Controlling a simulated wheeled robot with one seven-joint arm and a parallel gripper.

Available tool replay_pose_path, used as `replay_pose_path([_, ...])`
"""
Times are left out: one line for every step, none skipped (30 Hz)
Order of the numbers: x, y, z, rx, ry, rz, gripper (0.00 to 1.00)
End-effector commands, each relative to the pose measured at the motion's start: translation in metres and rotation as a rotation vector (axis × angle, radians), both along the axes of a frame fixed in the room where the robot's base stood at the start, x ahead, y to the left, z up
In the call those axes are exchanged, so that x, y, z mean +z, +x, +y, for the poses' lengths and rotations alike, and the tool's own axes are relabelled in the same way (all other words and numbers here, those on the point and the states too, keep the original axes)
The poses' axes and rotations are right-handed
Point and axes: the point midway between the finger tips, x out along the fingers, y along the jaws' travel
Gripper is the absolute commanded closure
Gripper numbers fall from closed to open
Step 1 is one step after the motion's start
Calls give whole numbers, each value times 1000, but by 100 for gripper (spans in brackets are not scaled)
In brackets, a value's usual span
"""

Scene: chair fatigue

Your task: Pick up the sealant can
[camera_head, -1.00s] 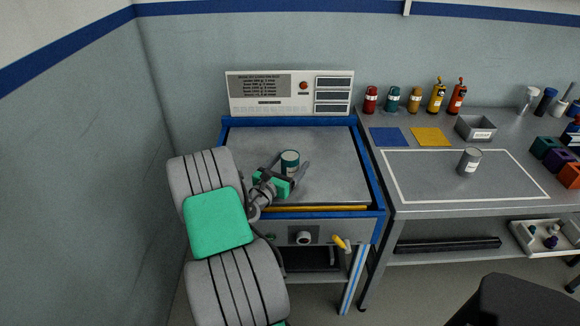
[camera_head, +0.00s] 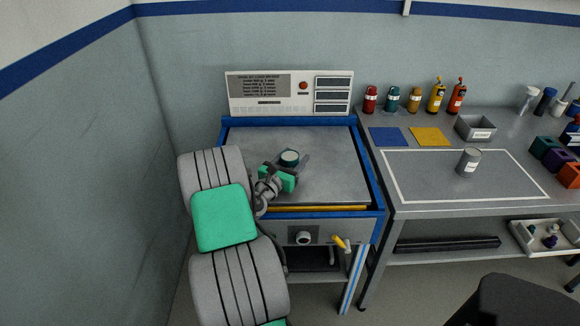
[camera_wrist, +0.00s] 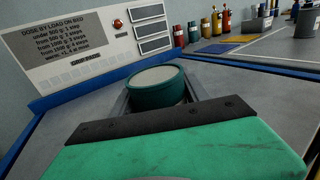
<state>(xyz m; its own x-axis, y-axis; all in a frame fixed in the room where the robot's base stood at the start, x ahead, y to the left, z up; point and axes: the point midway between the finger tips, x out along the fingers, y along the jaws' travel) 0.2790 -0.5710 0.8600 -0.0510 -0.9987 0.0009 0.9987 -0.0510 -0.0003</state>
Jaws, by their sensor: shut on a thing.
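A teal can (camera_head: 289,157) with a pale round top is at the grey bed of the blue-framed machine. It also shows upright in the wrist view (camera_wrist: 156,86). My gripper (camera_head: 291,165) is shut on this can, with a finger on each side. The gripper body hides the can's lower part, so I cannot tell whether it touches the bed. No label on it is readable. A grey can (camera_head: 469,161) with a pale label stands apart on the right bench, inside a white outline.
A panel (camera_head: 290,94) with printed dose text stands behind the bed (camera_head: 335,150). On the right bench are several coloured bottles (camera_head: 437,95), a blue mat (camera_head: 390,137), a yellow mat (camera_head: 431,136) and a grey bin (camera_head: 475,128). A wall is close on the left.

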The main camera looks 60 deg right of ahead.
Motion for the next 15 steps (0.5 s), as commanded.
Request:
replay_pose_path([0, 0, 0, 0, 0, 0, 73])
replay_pose_path([0, 0, 0, 0, 0, 0, 75])
replay_pose_path([0, 0, 0, 0, 0, 0, 79])
replay_pose_path([0, 0, 0, 0, 0, 0, 81])
replay_pose_path([0, 0, 0, 0, 0, 0, 84])
replay_pose_path([0, 0, 0, 0, 0, 0, 87])
replay_pose_path([0, 0, 0, 0, 0, 0, 89])
replay_pose_path([0, 0, 0, 0, 0, 0, 92])
replay_pose_path([0, 0, 0, 0, 0, 0, 95])
replay_pose_path([0, 0, 0, 0, 0, 0, 97])
replay_pose_path([0, 0, 0, 0, 0, 0, 100])
replay_pose_path([0, 0, 0, 1, 0, 0, 100])
replay_pose_path([1, 0, 0, 1, -1, -1, 100])
replay_pose_path([1, 0, 0, 1, -1, -1, 100])
replay_pose_path([1, 0, 0, 0, -1, -1, 100])
